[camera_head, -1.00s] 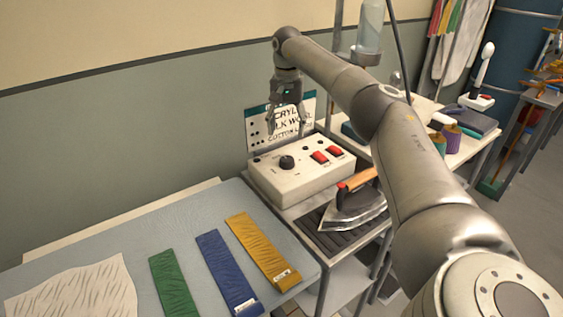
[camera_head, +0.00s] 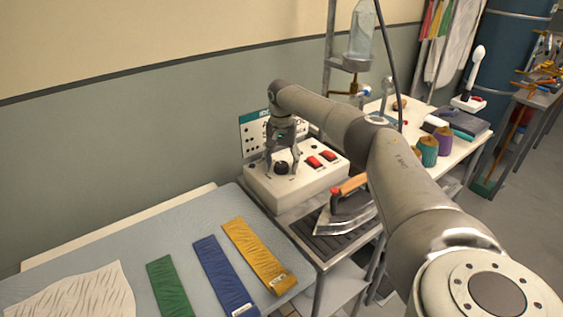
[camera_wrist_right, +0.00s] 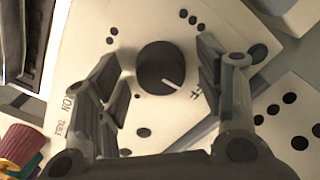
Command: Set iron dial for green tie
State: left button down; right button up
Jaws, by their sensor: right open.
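The white control box (camera_head: 315,181) stands behind the iron and carries a black dial (camera_head: 281,168) and two red switches. My right gripper (camera_head: 282,170) is over the box at the dial. In the right wrist view the open fingers of the gripper (camera_wrist_right: 172,85) stand either side of the dial (camera_wrist_right: 163,68), with gaps, and a white pointer line shows on the dial. The green tie (camera_head: 169,287) lies flat on the blue-grey board, beside a blue tie (camera_head: 224,276) and a yellow tie (camera_head: 258,256). The iron (camera_head: 346,206) rests on a dark ribbed plate. My left gripper is not in view.
A settings chart (camera_head: 252,137) stands behind the box, partly hidden by my arm. A wrinkled white cloth (camera_head: 75,294) lies at the board's left. A bottle (camera_head: 361,38) and thread spools (camera_head: 428,150) are to the right.

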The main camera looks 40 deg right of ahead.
jog(key=c, duration=1)
jog(key=shift+m, duration=0.3)
